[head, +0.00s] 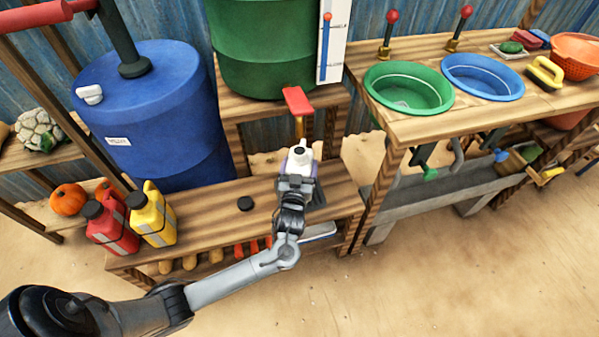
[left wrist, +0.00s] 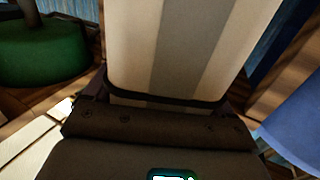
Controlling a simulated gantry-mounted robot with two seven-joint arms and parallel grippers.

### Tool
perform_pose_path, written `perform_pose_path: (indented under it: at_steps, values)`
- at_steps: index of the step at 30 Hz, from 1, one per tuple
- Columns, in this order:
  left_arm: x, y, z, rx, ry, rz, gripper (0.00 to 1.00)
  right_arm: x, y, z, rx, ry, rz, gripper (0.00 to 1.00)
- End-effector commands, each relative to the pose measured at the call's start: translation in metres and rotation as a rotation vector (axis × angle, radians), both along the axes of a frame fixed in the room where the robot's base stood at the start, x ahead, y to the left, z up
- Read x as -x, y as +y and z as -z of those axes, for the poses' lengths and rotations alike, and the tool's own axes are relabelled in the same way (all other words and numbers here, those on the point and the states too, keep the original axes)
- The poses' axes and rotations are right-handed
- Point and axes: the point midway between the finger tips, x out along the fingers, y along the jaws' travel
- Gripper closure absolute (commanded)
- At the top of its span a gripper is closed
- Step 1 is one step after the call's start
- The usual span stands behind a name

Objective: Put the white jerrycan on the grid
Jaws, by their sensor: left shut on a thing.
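The white jerrycan (head: 299,154) is in the head view at the right part of the low wooden bench, near the red tap of the green barrel. Its dark-capped spout points up. In the left wrist view the jerrycan (left wrist: 185,50) fills the upper middle, a pale body with a grey stripe. My left gripper (head: 297,182) is shut on it, and the gripper and wrist hide much of its body. I cannot tell whether its base touches anything. My right gripper is not in view.
Red (head: 111,226) and yellow (head: 152,216) jerrycans stand at the left of the bench (head: 220,205), with a black cap (head: 245,203) lying between. The red tap (head: 298,101) overhangs close to the white jerrycan. A blue barrel (head: 155,115) stands behind.

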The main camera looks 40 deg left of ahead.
Motion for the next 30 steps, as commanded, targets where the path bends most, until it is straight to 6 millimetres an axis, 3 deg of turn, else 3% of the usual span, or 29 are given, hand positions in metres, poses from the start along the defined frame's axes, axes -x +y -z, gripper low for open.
perform_pose_path:
  at_steps: [3, 16, 17, 18, 20, 30]
  values:
    - [-0.0004, 0.0001, 0.0148, -0.001, -0.002, 0.0, 0.7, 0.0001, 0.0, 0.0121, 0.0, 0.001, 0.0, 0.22]
    - [-0.0002, 0.0001, 0.0177, 0.0, -0.002, -0.001, 0.7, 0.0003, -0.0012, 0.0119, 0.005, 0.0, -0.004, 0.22]
    - [-0.0001, 0.0001, 0.0176, 0.0, -0.001, -0.001, 0.13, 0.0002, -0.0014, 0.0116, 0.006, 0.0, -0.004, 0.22]
    - [-0.0001, 0.0001, 0.0173, -0.001, -0.001, 0.0, 0.07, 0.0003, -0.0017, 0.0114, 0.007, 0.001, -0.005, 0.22]
    - [0.0, 0.0001, 0.0174, -0.001, -0.001, 0.0, 0.0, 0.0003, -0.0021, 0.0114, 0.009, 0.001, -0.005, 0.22]
    - [0.001, -0.0012, 0.013, 0.001, 0.001, 0.001, 0.0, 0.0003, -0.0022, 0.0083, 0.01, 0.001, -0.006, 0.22]
